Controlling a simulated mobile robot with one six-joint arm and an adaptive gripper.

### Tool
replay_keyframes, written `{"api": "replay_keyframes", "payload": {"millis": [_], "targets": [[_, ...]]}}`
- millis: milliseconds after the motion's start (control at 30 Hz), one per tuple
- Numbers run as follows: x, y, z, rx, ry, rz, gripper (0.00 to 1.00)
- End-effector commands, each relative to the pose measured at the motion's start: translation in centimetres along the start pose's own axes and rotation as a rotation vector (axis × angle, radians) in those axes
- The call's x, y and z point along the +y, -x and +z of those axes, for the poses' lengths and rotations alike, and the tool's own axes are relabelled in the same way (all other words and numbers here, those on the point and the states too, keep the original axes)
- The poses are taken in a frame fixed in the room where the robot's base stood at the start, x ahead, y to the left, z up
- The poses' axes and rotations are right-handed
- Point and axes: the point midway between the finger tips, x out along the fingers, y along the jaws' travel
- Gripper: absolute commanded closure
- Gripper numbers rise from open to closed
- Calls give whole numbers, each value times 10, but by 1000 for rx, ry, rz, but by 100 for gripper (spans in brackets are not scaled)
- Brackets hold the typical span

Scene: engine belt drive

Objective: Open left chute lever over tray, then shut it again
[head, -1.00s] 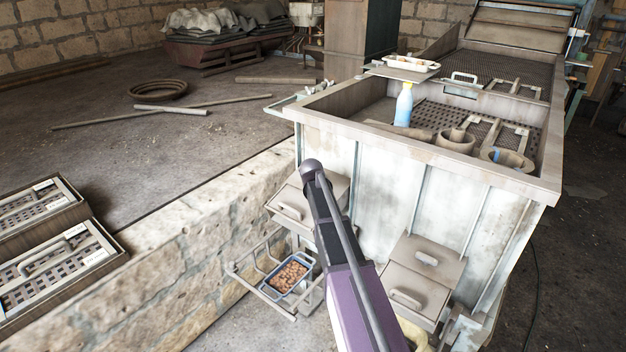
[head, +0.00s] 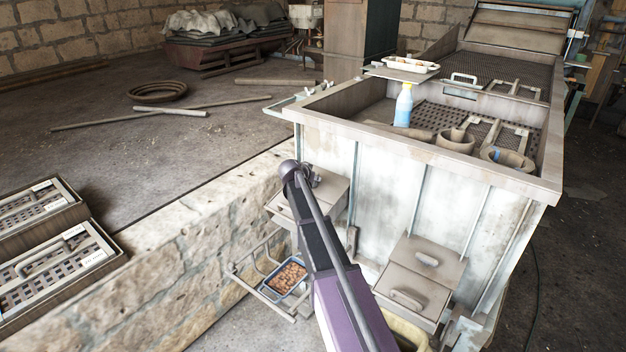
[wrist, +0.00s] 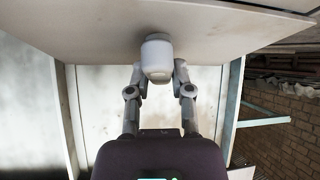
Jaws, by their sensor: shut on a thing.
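The left chute (head: 331,194) is a grey box on the pale machine's front, at its left end. My arm crosses in front of it in the head view and hides its handle and my fingers. In the wrist view my gripper (wrist: 158,70) is shut on a pale, rounded lever handle (wrist: 158,55) under a broad flat plate (wrist: 95,32). A finger stands on each side of the handle. Below the chute, a small blue tray (head: 272,290) of brown pieces (head: 290,277) sits on a wire rack.
A second chute (head: 412,283) with handles is to the right, with a pale bin (head: 405,331) below it. A stone wall edge (head: 190,235) runs along the left.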

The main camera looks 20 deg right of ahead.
Motion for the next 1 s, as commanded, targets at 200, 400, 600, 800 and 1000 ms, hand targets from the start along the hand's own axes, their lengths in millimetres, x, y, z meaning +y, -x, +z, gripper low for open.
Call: {"api": "replay_keyframes", "payload": {"millis": [200, 400, 600, 800, 1000], "targets": [[0, -1, 0, 0, -34, 26, 100], [1, -1, 0, -1, -38, 30, 100], [1, -1, 0, -1, -37, 30, 69], [1, 0, 0, -1, -37, 29, 37], [0, 0, 0, -1, -37, 28, 37]]}}
